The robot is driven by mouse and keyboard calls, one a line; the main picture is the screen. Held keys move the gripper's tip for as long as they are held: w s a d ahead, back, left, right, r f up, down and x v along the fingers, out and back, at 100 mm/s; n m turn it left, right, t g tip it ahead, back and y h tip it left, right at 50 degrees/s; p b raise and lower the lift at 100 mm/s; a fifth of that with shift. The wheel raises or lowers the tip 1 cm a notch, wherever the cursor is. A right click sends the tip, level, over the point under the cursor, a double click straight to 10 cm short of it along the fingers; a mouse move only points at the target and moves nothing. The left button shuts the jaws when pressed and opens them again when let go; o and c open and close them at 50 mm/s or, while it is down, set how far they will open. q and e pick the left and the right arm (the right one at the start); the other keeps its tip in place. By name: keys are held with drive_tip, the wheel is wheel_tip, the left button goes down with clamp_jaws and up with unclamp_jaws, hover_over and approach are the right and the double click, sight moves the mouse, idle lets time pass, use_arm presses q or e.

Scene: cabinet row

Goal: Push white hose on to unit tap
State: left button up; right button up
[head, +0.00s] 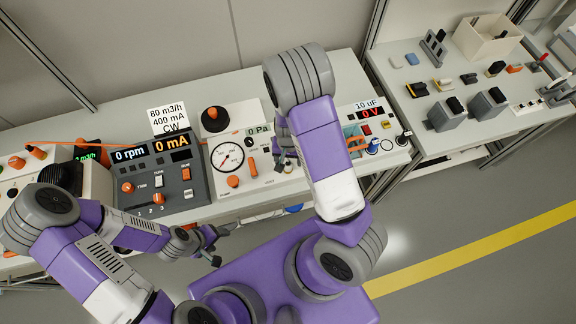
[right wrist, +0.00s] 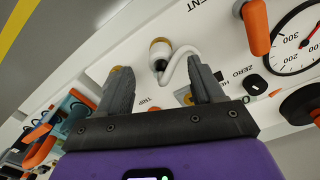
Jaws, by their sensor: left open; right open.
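The white hose (right wrist: 178,63) shows in the right wrist view as a short curved tube in front of the white panel. One end lies beside a white cylinder with a brass-coloured band (right wrist: 160,50); I cannot tell whether this cylinder is the unit tap or whether the hose is pushed on to it. My right gripper (right wrist: 158,68) is open, with the hose and cylinder between or just beyond its fingertips. In the head view my right gripper (head: 285,147) is at the gauge panel, partly behind my arm. My left gripper (head: 211,244) is open and empty in front of the bench.
The panel carries a round gauge (head: 227,157) and orange handles (right wrist: 256,28). A second bench (head: 430,125) holds small parts and a bin (head: 487,38).

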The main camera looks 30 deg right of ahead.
sight(288, 165)
wheel_tip(288, 165, down, 5)
drive_tip(key=shift+f+b, duration=0.1)
drive_tip(key=shift+b, duration=0.45)
drive_tip(key=shift+a, duration=0.1)
drive_tip(key=shift+c, duration=0.5)
drive_tip(key=c, duration=1)
wheel_tip(288, 165, up, 10)
drive_tip(key=shift+r+p, duration=0.1)
drive_tip(key=shift+p, duration=1.15)
